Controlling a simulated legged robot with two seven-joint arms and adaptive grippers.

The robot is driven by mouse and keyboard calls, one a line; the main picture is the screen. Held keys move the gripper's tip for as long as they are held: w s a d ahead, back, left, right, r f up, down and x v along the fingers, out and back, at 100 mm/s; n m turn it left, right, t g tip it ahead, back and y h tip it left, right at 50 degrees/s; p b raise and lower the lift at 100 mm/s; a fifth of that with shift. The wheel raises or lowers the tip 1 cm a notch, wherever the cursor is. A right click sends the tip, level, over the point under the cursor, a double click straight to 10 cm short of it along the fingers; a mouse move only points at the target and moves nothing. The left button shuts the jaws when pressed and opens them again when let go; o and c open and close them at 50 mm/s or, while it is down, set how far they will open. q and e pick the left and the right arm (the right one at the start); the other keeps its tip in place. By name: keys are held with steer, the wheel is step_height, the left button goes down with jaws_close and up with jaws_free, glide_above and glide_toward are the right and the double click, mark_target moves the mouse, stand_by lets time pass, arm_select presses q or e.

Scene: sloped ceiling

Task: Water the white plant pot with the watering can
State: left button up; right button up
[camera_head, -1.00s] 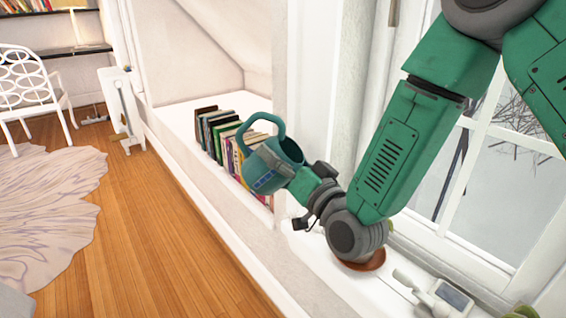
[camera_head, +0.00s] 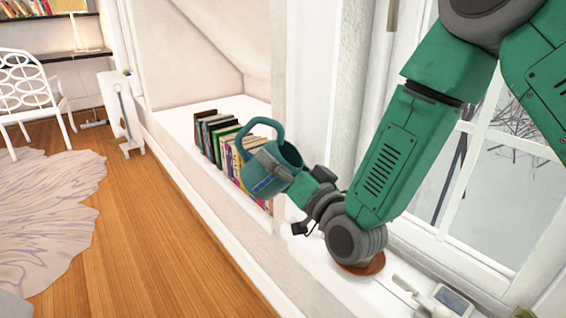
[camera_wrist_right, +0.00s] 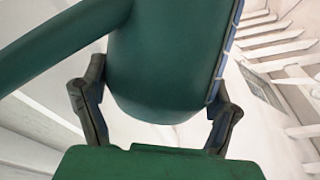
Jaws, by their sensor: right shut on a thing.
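The teal watering can (camera_head: 256,172) with a loop handle is held in the air by my right gripper (camera_head: 275,166), in front of the row of books. In the right wrist view the can (camera_wrist_right: 165,60) fills the space between the two fingers (camera_wrist_right: 157,92), which press on its sides. I do not see the white plant pot. A reddish-brown saucer-like dish (camera_head: 366,267) shows on the sill, partly hidden behind my right wrist. My left gripper is not in view.
Several books (camera_head: 222,146) stand in the white recess. A white device with a small screen (camera_head: 452,298) lies on the sill at lower right, under the window (camera_head: 490,190). A white chair (camera_head: 27,90) and a rug (camera_head: 50,195) are at left on the wooden floor.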

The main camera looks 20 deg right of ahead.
steer(key=shift+r, duration=0.2)
steer(key=shift+s+d+r+m+t, duration=0.25)
steer(key=shift+r+m+t, duration=0.15)
steer(key=shift+r, duration=0.2)
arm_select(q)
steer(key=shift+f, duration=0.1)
arm_select(e)
steer(key=shift+w, duration=0.1)
steer(key=shift+d, duration=0.1)
stand_by(1.0)
